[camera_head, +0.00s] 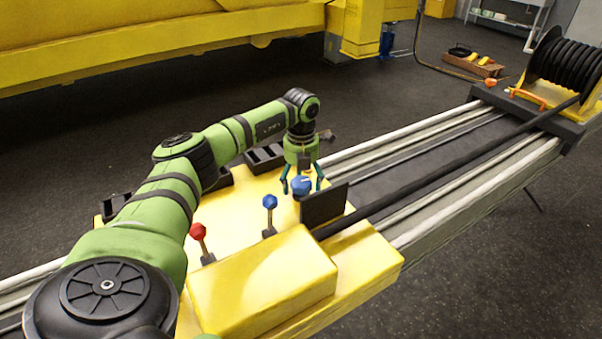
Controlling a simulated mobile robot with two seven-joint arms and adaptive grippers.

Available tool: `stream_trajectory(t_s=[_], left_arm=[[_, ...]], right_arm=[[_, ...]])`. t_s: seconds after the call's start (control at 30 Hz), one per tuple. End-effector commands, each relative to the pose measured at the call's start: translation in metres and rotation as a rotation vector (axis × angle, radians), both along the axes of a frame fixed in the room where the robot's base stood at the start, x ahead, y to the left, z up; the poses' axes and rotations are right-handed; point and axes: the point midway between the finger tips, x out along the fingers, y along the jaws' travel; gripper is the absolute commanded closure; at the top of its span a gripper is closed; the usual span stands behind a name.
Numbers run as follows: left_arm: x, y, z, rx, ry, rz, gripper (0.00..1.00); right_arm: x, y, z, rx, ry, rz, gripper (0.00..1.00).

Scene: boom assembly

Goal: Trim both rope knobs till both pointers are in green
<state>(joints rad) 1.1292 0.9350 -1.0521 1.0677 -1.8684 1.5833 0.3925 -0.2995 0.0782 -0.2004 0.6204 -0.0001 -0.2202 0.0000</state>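A blue knob (301,187) stands on the yellow console (245,205), just left of a dark upright panel (324,206). My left gripper (302,183) points down over this knob, with one teal finger on each side of it. The fingers look spread, with small gaps to the knob; I cannot tell whether either one touches it. No second rope knob can be made out for certain. No pointer or green zone shows; the panel's face cannot be read from here. My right gripper is not in view.
A blue-topped lever (270,203) and a red-topped lever (199,233) stand left of the knob. A raised yellow block (262,285) lies in front. Rails (440,170) run back to a black reel (567,66).

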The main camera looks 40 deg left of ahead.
Motion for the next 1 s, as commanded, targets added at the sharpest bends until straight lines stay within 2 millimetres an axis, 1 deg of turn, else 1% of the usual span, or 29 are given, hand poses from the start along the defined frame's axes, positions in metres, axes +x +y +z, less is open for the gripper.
stream_trajectory(t_s=[0.17,0.27,0.37,0.47,0.7,0.8,0.9,1.0], left_arm=[[0.001,0.000,0.001,0.001,-0.003,0.000,0.19],[0.001,0.001,0.002,0.001,-0.004,0.000,0.19],[0.002,0.001,0.009,0.001,-0.006,0.001,0.19],[0.002,0.001,0.024,0.001,-0.008,0.000,0.19],[0.002,0.000,0.076,0.001,-0.008,0.000,0.19],[0.001,0.000,0.094,0.000,-0.006,0.000,0.19],[0.002,0.000,0.108,0.001,-0.005,0.000,0.19],[0.001,0.000,0.117,0.001,-0.003,0.000,0.19]], right_arm=[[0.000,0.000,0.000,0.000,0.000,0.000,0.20],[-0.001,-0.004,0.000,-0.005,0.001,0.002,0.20],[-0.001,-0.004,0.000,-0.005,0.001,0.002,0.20],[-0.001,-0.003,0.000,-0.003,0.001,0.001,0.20],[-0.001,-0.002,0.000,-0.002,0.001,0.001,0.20],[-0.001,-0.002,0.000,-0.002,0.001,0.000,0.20],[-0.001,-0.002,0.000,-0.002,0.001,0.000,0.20],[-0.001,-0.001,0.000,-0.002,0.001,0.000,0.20]])
